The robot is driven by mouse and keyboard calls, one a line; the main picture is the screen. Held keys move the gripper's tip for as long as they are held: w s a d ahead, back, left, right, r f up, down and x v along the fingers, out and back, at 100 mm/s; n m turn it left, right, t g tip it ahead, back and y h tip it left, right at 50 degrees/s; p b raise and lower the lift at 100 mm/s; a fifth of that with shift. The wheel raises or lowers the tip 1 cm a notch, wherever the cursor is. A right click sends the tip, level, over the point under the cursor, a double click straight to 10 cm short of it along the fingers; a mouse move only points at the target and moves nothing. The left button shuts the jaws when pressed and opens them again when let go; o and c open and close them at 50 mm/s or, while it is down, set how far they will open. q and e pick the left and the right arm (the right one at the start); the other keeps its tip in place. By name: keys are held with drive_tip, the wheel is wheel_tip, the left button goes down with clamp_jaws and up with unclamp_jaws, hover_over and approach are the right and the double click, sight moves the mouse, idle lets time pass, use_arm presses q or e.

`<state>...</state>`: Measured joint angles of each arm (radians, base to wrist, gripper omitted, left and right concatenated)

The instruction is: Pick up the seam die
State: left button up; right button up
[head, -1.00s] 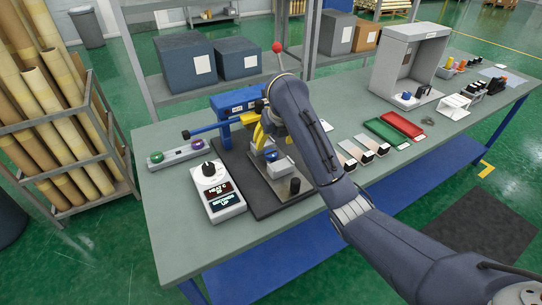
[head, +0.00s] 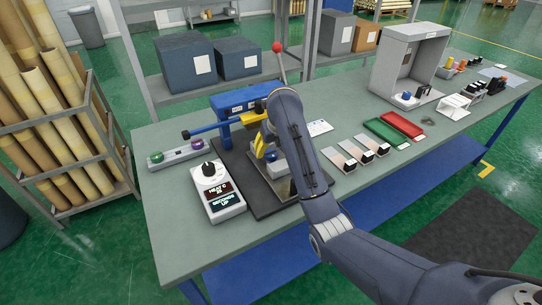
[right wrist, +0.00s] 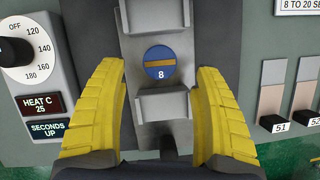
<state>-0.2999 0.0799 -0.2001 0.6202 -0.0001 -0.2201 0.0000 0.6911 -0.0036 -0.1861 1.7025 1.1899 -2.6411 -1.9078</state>
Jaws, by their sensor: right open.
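A grey metal block with two raised ledges and a round blue disc (right wrist: 160,62) marked 8 lies between my right fingers in the right wrist view; I take it for the seam die. In the head view a grey block (head: 277,168) shows on the dark press base, partly hidden by my arm. My right gripper (right wrist: 160,100) is open, its yellow fingers on either side of the block with gaps showing. In the head view my right gripper (head: 262,143) is over the press base, partly covered by its own wrist. My left gripper is not in view.
A blue press (head: 235,103) with a red-knobbed lever stands behind. A heat controller (head: 216,190) is left of the base. Strips with black ends (head: 344,156) lie to the right, near green (head: 385,132) and red (head: 403,124) trays. A grey booth (head: 410,65) stands farther right.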

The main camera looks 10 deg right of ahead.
sight(271, 153)
drive_tip(key=shift+x, duration=2.6)
clamp_jaws()
